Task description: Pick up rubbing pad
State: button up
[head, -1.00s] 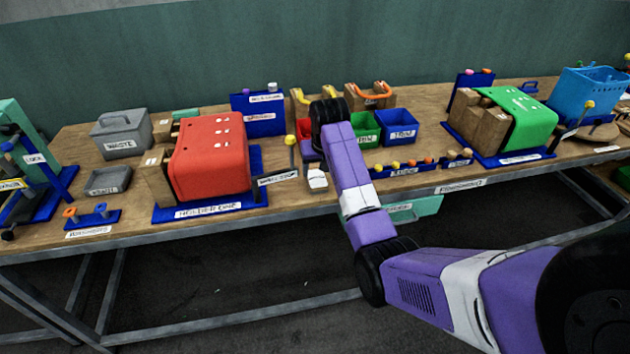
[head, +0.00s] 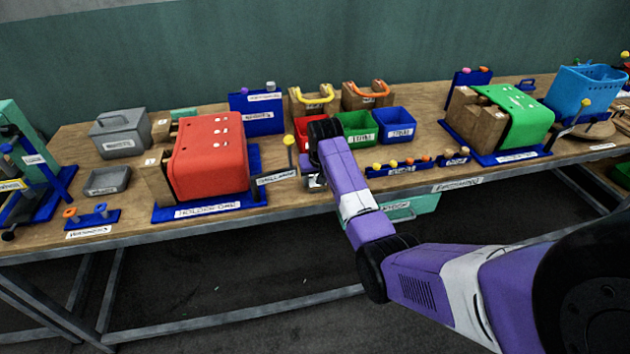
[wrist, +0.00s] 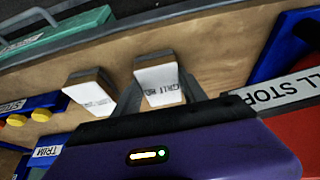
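Two small pads with white tops and brown-grey sides lie on the wooden bench in the wrist view. The nearer-to-centre pad (wrist: 160,84) has lettering that seems to start with "GRIT". The other pad (wrist: 90,94) lies to its left. My gripper (wrist: 158,79) is open, with one dark finger on each side of the lettered pad; whether they touch it I cannot tell. In the head view my gripper (head: 314,180) is low at the bench's front edge, and my arm mostly hides the pads.
A red press cover (head: 209,158) and a yellow-knobbed post (head: 289,152) stand left of my gripper. Red, green (head: 356,126) and blue (head: 396,124) bins are behind it. A blue peg strip (head: 403,167) lies to the right. A green drawer (head: 412,206) hangs below the bench edge.

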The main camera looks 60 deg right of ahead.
jog(key=shift+c, duration=0.7)
jog(key=shift+r, duration=0.15)
jog(key=shift+r, duration=0.55)
notch_tip(320, 180, up, 19)
jog(key=b, duration=0.2)
jog(key=shift+f, duration=0.15)
jog(key=o, duration=0.6)
jog(key=c, duration=0.4)
jog(key=shift+s, duration=0.1)
jog(key=shift+c, duration=0.2)
